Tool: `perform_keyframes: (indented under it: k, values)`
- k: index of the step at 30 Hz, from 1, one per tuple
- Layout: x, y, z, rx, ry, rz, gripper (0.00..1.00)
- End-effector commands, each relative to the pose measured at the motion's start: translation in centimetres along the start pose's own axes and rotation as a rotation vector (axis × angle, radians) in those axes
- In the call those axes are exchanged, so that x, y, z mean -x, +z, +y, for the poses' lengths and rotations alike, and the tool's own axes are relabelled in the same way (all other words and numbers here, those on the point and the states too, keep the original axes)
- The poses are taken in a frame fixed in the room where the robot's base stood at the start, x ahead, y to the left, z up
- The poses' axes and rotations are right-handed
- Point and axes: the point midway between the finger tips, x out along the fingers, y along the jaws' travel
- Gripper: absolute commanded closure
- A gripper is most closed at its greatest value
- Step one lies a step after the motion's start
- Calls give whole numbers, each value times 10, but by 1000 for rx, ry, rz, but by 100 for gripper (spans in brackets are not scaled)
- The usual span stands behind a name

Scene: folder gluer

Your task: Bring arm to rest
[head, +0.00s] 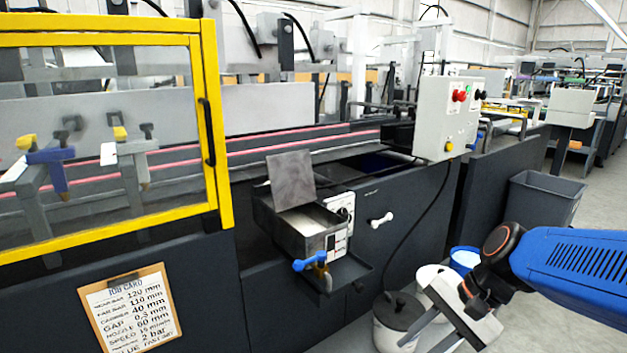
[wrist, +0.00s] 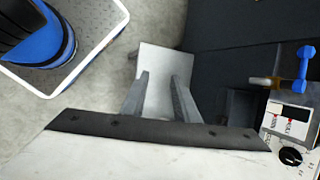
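My gripper (head: 424,336) is at the lower right of the head view, at the end of my blue arm (head: 575,265), low beside the machine's front. In the wrist view its two grey fingers (wrist: 160,78) stand apart, with a clear gap. A pale flat surface (wrist: 163,62) shows between and beyond the fingers; I cannot tell what it is, and no grip on it shows. In the head view the gripper is in front of white buckets on the floor.
The glue unit (head: 310,232) with an upright lid and blue handle (head: 310,261) juts from the machine. A lidded white pot (head: 397,318), a bucket with blue contents (head: 465,258) and a grey bin (head: 543,200) stand on the floor. A yellow-framed guard (head: 212,120) is at left.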

Motion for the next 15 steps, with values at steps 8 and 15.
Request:
perform_keyframes:
  k: [8, 15]
  values:
    - [27, -2, 50, 489, 137, 265, 72]
    - [55, -11, 77, 834, 271, 451, 72]
